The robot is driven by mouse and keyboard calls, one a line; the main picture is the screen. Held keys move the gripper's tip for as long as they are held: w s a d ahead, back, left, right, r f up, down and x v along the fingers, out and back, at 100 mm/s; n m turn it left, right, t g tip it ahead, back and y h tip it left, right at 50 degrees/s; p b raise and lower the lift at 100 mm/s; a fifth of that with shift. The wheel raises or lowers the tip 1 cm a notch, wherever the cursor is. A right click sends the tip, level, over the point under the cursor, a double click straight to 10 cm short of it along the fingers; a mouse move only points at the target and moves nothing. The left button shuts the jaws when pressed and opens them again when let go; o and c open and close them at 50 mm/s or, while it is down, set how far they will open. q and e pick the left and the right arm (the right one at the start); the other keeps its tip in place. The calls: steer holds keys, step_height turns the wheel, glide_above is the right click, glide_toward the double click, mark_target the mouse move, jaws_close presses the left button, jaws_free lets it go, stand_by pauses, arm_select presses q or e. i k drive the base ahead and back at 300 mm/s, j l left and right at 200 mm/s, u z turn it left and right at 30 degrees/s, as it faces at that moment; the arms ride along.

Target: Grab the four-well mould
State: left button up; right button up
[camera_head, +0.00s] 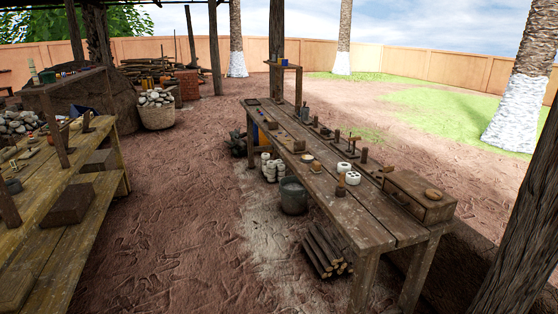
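A long wooden table (325,195) stands right of the middle, some way off. Two small white round pieces with dark hollows sit near its middle: one piece (344,167) a little farther back, the other (352,178) nearer. Either may be the four-well mould; they are too small for me to count the wells. A small brown upright item (340,188) stands close to the nearer white piece. Neither of my grippers is in view.
A wooden drawer box (419,196) stands on the table's near right end. A grey bucket (293,196) and a bundle of sticks (327,250) are by the table's left side. A wooden bench (75,205) stands left. Open dirt ground (190,220) lies between.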

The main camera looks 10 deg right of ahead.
mark_target(351, 178)
steer(key=i+l+z, duration=0.2)
steer(key=i, duration=0.35)
steer(key=i+z, duration=0.2)
steer(key=i, duration=0.4)
